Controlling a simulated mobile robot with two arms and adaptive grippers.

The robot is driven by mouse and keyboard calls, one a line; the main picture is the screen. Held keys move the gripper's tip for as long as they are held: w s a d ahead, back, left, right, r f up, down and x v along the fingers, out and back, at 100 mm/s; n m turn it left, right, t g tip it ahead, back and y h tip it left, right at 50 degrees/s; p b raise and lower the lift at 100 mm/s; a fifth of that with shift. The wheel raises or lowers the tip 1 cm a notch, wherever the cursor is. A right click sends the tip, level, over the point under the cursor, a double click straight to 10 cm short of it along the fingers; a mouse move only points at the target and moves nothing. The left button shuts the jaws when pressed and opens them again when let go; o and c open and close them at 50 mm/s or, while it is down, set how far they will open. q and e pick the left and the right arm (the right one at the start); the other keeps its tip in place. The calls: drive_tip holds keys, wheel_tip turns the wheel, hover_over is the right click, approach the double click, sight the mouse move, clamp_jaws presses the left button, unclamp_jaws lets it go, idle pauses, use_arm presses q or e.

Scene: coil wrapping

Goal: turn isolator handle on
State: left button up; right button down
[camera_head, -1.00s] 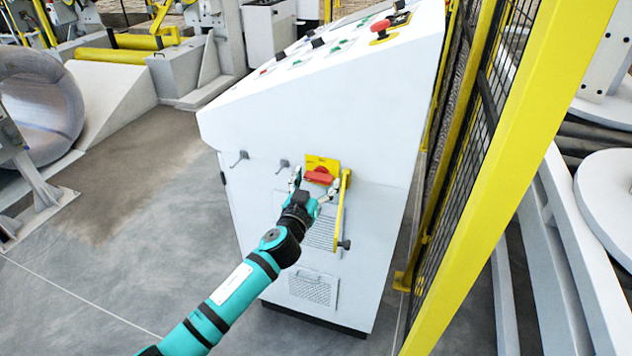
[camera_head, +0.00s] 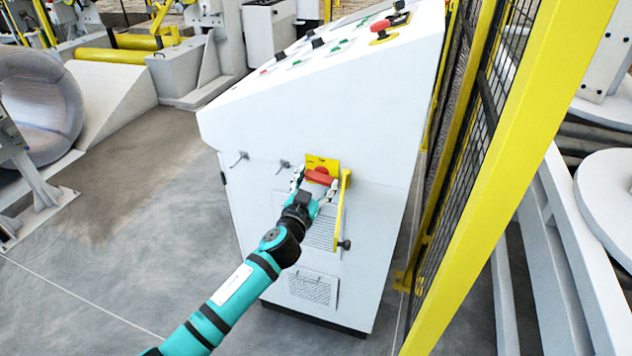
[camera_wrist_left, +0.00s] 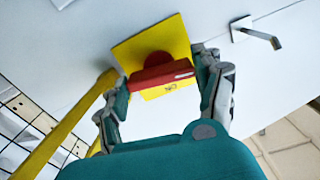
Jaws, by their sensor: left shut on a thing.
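The red isolator handle (camera_head: 319,176) sits on its yellow plate (camera_head: 322,162) on the side of the white control cabinet (camera_head: 315,115). My left gripper (camera_head: 315,186) reaches it from the front, with a finger on either side. In the left wrist view the red handle (camera_wrist_left: 161,75) lies across the yellow plate (camera_wrist_left: 176,40), between the fingers of my left gripper (camera_wrist_left: 160,92). The gripper is shut on the handle's ends. A white mark shows on the handle. My right gripper is in neither view.
A yellow bar (camera_head: 341,212) hangs just right of the handle, close to the gripper. Two small grey latches (camera_head: 284,165) stick out to the left. A yellow-framed mesh fence (camera_head: 487,180) stands to the right. The floor at left is open.

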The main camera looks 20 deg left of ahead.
use_arm(q)
drive_tip(key=m, duration=0.3)
drive_tip(key=shift+m, duration=0.3)
drive_tip(key=m, duration=0.4)
drive_tip(key=shift+m+p, duration=0.3)
drive_tip(key=shift+p, duration=0.1)
drive_tip(key=m, duration=0.4)
drive_tip(key=shift+p, duration=0.3)
drive_tip(key=shift+f+m, duration=0.1)
drive_tip(key=shift+m, duration=2)
drive_tip(key=o, duration=0.9)
drive_tip(key=shift+s, duration=0.1)
drive_tip(key=s, duration=1.2)
drive_tip(key=shift+a, duration=0.15)
